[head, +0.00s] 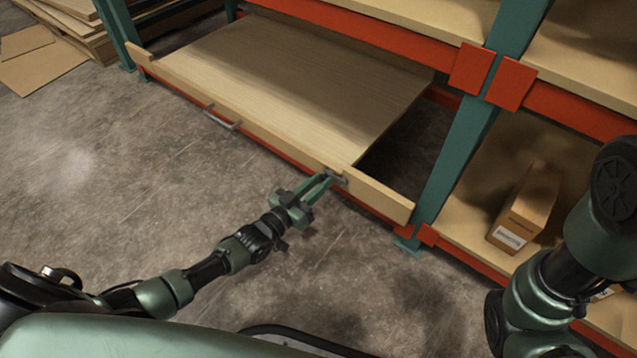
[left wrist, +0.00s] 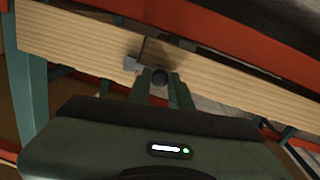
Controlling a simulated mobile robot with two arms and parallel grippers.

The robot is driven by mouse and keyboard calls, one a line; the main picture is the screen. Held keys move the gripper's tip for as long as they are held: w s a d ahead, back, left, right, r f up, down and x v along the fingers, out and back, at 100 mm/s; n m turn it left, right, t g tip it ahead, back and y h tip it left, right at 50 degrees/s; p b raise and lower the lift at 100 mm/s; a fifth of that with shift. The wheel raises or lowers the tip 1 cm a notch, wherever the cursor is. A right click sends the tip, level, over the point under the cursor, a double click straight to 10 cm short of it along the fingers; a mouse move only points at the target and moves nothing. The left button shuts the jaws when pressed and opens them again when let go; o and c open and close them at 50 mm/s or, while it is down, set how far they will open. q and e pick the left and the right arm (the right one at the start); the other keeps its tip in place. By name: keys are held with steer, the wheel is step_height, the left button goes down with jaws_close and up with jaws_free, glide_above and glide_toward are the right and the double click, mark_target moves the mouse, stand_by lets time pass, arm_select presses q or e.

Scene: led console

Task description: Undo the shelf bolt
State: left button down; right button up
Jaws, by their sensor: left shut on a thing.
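The shelf bolt (left wrist: 160,76) shows in the left wrist view as a dark round knob at the wooden front board of the lower shelf (head: 270,135). A small grey metal bracket (left wrist: 132,63) sits beside it on the board. In the head view the bolt hardware (head: 338,179) is at the right part of the front board. My left gripper (head: 324,182) is at the board, its green fingers shut on the bolt knob; they also show in the left wrist view (left wrist: 161,84). The fingers partly hide the bolt. My right arm shows at the right edge; its gripper is out of view.
A metal handle (head: 222,118) is on the board left of the bolt. A green upright (head: 455,160) and orange beams (head: 570,113) stand at the right. A cardboard box (head: 526,207) rests on the right lower shelf. Concrete floor lies open at the left.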

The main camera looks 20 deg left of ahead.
mark_target(322, 167)
arm_select(q)
steer(key=shift+a, duration=0.1)
stand_by(0.3)
steer(key=shift+w+a, duration=0.25)
steer(key=shift+a, duration=0.45)
steer(key=shift+w+a, duration=0.25)
steer(key=shift+a, duration=0.4)
steer(key=c, duration=1.3)
jaws_free()
steer(key=shift+s, duration=0.1)
